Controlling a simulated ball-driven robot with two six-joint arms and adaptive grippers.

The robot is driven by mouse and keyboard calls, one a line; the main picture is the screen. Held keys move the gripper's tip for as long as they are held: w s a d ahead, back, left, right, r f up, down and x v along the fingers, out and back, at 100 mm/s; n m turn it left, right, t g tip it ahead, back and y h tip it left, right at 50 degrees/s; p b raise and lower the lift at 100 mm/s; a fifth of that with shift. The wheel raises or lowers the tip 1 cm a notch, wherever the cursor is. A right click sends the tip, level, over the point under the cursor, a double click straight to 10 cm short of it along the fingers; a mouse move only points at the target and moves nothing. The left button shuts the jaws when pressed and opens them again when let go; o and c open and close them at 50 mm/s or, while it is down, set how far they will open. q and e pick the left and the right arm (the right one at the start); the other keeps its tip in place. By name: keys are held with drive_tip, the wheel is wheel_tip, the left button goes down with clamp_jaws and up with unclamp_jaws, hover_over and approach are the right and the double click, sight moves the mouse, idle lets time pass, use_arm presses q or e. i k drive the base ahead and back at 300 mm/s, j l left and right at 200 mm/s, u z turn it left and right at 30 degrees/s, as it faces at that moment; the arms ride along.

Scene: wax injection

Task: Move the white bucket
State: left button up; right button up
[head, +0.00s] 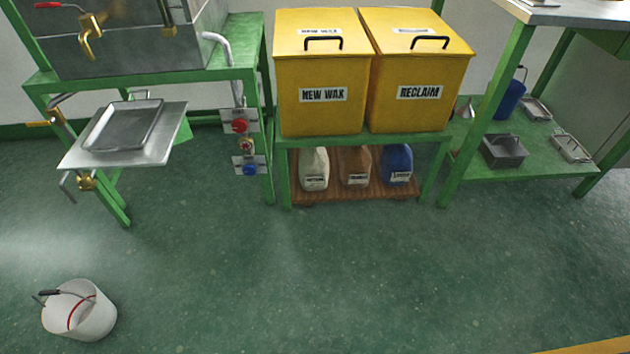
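The white bucket (90,318) stands upright on the green floor at the lower left of the head view. A dark grip on its wire handle rests across the rim, and a red curved line shows on it. The floor around it is clear. Neither of my grippers is in the picture.
A green-legged machine with a metal shelf and tray (97,146) stands at the upper left. Two yellow bins (310,110) sit on a green stand over several jugs (355,167). A green bench with a low shelf (540,167) is at right. The middle floor is free.

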sight(77, 310)
drive_tip(key=u, duration=1.9)
